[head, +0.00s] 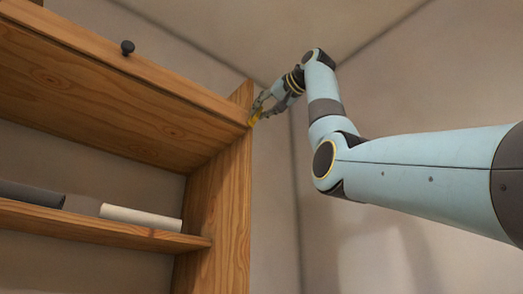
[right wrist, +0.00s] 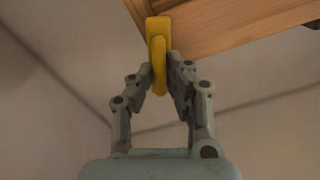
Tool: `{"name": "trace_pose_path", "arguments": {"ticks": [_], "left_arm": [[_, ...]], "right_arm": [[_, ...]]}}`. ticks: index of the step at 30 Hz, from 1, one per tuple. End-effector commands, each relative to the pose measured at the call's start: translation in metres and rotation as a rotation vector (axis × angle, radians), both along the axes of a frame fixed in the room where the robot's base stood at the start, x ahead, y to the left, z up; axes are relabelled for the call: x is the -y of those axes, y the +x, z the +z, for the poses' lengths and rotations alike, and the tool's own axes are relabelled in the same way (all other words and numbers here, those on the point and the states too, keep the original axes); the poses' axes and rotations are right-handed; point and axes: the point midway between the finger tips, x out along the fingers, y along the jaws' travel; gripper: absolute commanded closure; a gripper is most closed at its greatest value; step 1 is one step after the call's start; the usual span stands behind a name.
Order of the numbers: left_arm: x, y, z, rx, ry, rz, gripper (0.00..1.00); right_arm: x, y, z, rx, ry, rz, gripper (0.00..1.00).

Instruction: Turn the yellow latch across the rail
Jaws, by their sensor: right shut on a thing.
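The yellow latch (right wrist: 157,52) sits at the corner of the wooden cabinet in the right wrist view. It hangs lengthwise between my fingers, its upper end against the wood. In the head view only a small yellow part of the latch (head: 256,116) shows at the cabinet's right edge. My right gripper (right wrist: 164,68) is shut on the latch, with one finger on each side of it. In the head view the right gripper (head: 263,104) reaches the cabinet edge from the right. The rail cannot be told apart from the cabinet's wood. My left gripper is not in view.
The upright side panel (head: 230,215) stands beside the latch.

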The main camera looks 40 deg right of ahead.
Motion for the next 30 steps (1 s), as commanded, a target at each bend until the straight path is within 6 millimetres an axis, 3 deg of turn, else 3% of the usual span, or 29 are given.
{"name": "trace_pose_path", "arguments": {"ticks": [30], "left_arm": [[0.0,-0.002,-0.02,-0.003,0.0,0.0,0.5]], "right_arm": [[0.003,0.001,-0.007,-0.078,0.944,0.001,1.0]]}}
